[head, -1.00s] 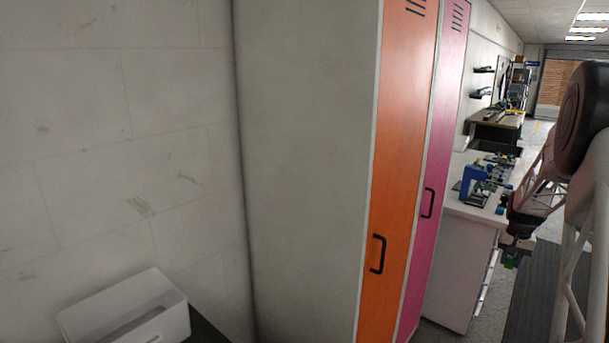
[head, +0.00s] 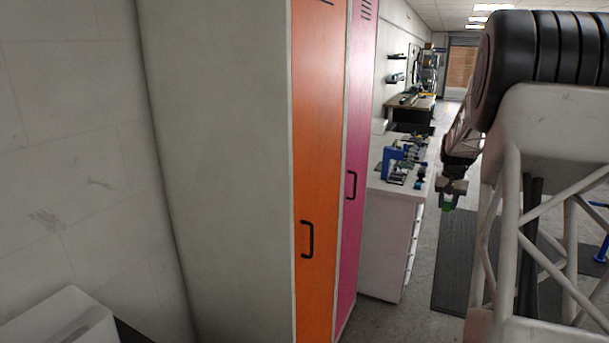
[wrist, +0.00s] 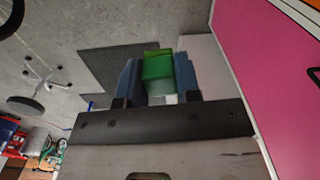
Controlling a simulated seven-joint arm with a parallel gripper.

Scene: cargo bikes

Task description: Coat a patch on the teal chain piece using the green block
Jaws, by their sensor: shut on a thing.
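My gripper (wrist: 160,80) is shut on the green block (wrist: 157,65), which sits between its two blue-grey fingers in the wrist view. In the head view my gripper (head: 450,190) hangs right of the white counter, with the green block (head: 448,203) showing small below it. It is held in the air, over the floor. On the counter top is a cluster of small items, with a small teal piece (head: 420,183) near its front right edge. It is too small to tell whether this is the teal chain piece.
Orange (head: 318,150) and pink (head: 354,150) lockers stand left of the white counter (head: 388,240). A blue tool (head: 390,163) stands on the counter. A dark mat (head: 452,260) lies on the floor. A white bin (head: 62,322) is at lower left. The wrist view shows a stool (wrist: 40,88).

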